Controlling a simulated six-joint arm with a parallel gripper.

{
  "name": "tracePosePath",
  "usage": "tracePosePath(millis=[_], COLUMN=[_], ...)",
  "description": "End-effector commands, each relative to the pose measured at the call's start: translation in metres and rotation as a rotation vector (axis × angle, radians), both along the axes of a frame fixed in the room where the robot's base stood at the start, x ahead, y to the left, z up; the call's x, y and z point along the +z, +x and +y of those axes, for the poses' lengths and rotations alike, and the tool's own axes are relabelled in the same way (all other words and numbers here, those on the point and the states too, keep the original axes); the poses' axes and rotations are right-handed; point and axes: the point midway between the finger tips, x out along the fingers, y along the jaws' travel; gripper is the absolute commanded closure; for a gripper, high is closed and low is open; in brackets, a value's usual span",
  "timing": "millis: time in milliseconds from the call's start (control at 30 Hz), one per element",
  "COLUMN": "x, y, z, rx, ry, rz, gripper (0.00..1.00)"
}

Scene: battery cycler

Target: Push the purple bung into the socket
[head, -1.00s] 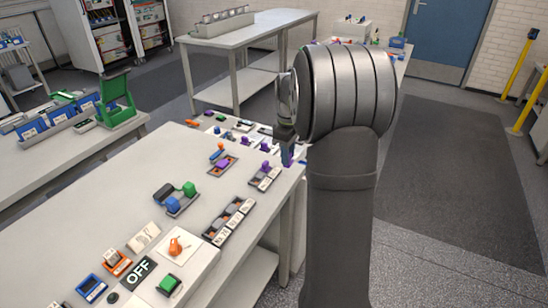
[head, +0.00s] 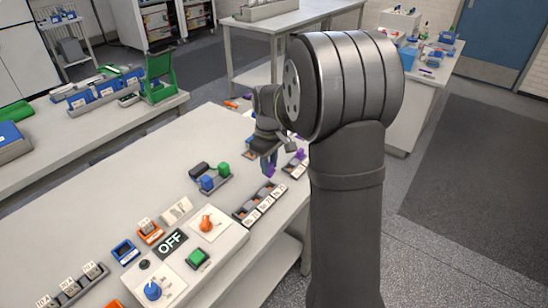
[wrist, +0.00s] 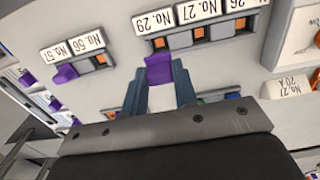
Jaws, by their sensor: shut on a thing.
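My gripper (head: 268,165) is shut on a purple bung (wrist: 158,70), which also shows as a small purple shape in the head view (head: 270,172). In the wrist view the bung stands between the blue-grey fingertips, just short of a dark block of sockets (wrist: 178,42) with orange insides. This block bears white number labels, among them No. 29 and No. 27. It shows in the head view (head: 259,206), in front of my gripper. The bung appears apart from the sockets, but its height over the table cannot be told.
Another labelled block (wrist: 97,62), with No. 57 and No. 56, holds a purple bung (wrist: 65,76) beside the first. A tray with green and blue pieces (head: 209,181) and a panel with an orange knob (head: 207,222) stand nearby.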

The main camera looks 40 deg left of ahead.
Motion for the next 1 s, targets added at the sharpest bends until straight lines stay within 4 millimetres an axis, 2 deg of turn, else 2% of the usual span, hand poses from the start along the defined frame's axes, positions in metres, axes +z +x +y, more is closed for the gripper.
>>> tracePosePath(millis=[300,500,1000], x=[-0.033,-0.046,-0.053], y=[0.000,0.000,0.000], z=[-0.001,0.000,0.000], rx=[0.000,0.000,0.000], ry=[-0.002,-0.001,0.000], rz=[0.002,0.001,0.000], gripper=[0.95,0.95,0.95])
